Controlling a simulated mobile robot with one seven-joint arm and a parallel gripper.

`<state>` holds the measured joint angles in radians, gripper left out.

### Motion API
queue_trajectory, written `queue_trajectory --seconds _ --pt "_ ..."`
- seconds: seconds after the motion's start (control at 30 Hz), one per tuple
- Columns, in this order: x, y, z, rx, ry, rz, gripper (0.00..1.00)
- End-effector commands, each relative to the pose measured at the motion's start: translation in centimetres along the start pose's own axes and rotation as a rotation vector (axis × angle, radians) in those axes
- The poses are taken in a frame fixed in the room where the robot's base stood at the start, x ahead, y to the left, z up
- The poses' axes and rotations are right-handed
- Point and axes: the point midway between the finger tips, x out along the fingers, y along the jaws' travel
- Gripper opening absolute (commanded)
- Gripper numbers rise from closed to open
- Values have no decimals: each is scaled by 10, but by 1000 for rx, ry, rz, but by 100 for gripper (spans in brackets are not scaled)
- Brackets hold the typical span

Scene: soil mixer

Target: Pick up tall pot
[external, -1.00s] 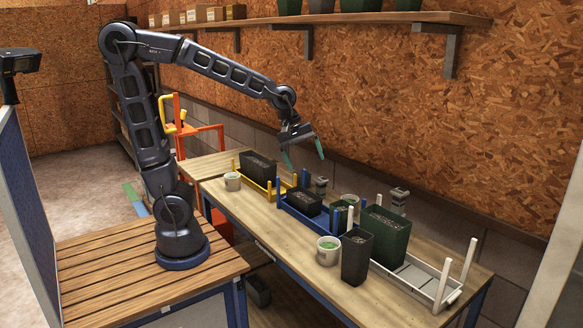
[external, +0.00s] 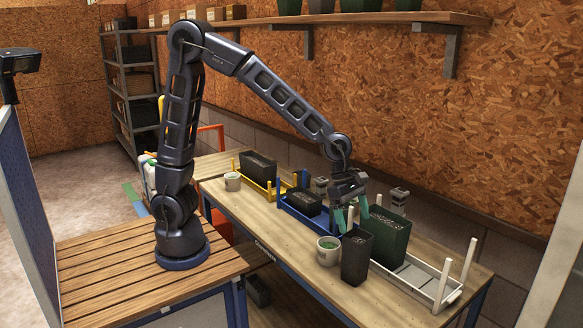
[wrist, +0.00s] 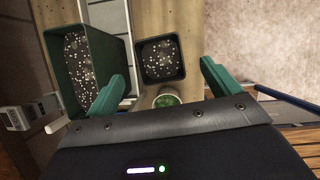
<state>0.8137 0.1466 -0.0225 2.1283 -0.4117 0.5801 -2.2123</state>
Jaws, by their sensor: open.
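The tall pot (external: 356,256) is a dark, square, soil-filled pot standing upright on the workbench, near its front edge. It also shows from above in the wrist view (wrist: 162,59). My gripper (external: 345,219) is above and just behind it, pointing down, with green fingers spread apart. In the wrist view my gripper (wrist: 164,85) has one finger on each side of the pot's line, and nothing is between the fingers. Whether a finger touches the pot cannot be told.
A larger green pot (external: 386,236) stands close by in a white tray (external: 437,287) with upright posts. A white cup (external: 328,252) with green contents sits beside the tall pot. A blue tray (external: 300,216) and a yellow tray (external: 262,187) hold dark pots farther left.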

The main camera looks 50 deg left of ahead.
Motion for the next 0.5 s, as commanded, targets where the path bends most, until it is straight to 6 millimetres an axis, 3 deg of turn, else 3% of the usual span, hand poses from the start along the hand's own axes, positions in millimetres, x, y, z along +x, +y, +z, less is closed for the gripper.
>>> queue_trajectory --seconds 0.2,0.5 --pt "31 0 -1 2 2 -1 89" --pt "52 1 -3 2 3 -1 89"
